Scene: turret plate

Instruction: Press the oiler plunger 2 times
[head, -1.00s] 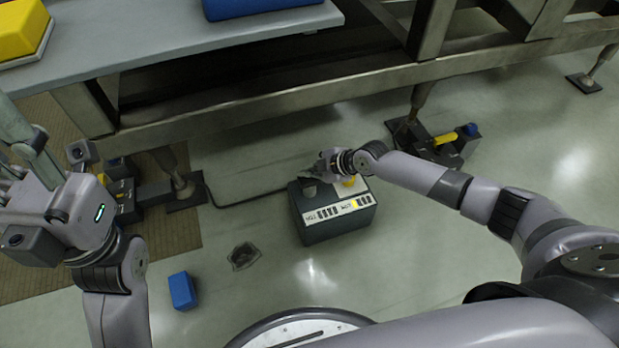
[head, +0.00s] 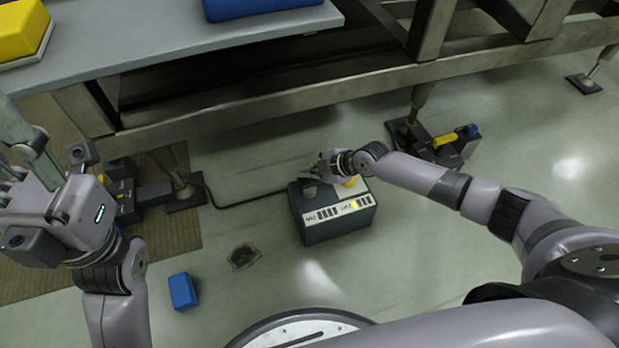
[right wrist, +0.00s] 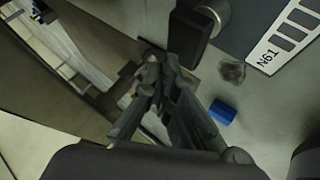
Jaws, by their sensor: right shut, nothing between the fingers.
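A dark box with a white label strip (head: 335,228) stands on the floor below the bench. A round grey knob (head: 309,191) and a yellow part (head: 349,183) show on its top; I cannot tell which is the oiler plunger. My right gripper (head: 309,174) is over the box's far side, close to the grey knob, shut and empty. In the right wrist view its fingers (right wrist: 153,52) come together beside a dark block and a grey cylinder (right wrist: 213,12) on the box. Contact cannot be told. My left gripper (head: 22,172) is raised at the left, away from the box; its opening is unclear.
The bench's metal rail (head: 270,108) runs just behind the box. A black cable (head: 250,199) runs along the floor to the box.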

